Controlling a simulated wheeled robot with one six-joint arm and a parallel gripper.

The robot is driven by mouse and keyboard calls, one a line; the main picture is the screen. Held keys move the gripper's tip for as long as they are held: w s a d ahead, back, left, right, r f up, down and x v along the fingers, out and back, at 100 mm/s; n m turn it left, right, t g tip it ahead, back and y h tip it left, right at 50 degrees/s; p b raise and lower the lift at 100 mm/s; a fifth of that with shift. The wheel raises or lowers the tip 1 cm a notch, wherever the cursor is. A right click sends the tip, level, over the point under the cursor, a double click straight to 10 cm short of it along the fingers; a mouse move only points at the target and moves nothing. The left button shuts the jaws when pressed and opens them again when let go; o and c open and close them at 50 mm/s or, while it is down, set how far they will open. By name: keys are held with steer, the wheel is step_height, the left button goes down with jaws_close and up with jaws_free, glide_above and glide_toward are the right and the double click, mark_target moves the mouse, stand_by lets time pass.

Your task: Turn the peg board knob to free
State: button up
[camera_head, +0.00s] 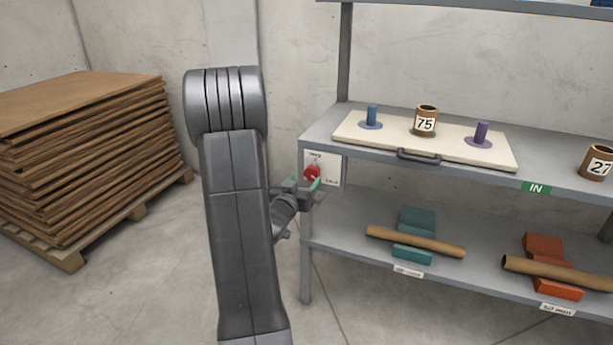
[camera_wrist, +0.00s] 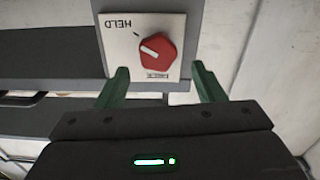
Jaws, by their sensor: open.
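The red knob (camera_head: 312,173) sits on a white plate (camera_head: 330,158) at the left end of the shelf unit. In the wrist view the red knob (camera_wrist: 158,51) and its plate (camera_wrist: 118,42) appear upside down. The word HELD is legible on the plate; the other label is partly covered by the knob. A white mark on the knob runs at a slant. My gripper (camera_wrist: 162,85) is open, its two green fingers apart below the knob in the wrist view, not closed on it. In the head view my gripper (camera_head: 312,186) is right at the knob. The peg board (camera_head: 462,152) lies on the upper shelf.
The board carries a blue peg (camera_head: 372,116), a purple peg (camera_head: 482,133) and a brown tube marked 75 (camera_head: 425,121). Another tube (camera_head: 598,163) stands right. Cardboard tubes (camera_head: 415,241) rest on the lower shelf (camera_head: 345,225). A cardboard stack (camera_head: 85,160) stands left.

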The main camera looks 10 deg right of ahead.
mark_target(311, 174)
steer(key=x, duration=0.5)
steer(key=shift+s+d, duration=0.1)
steer(key=c, duration=1)
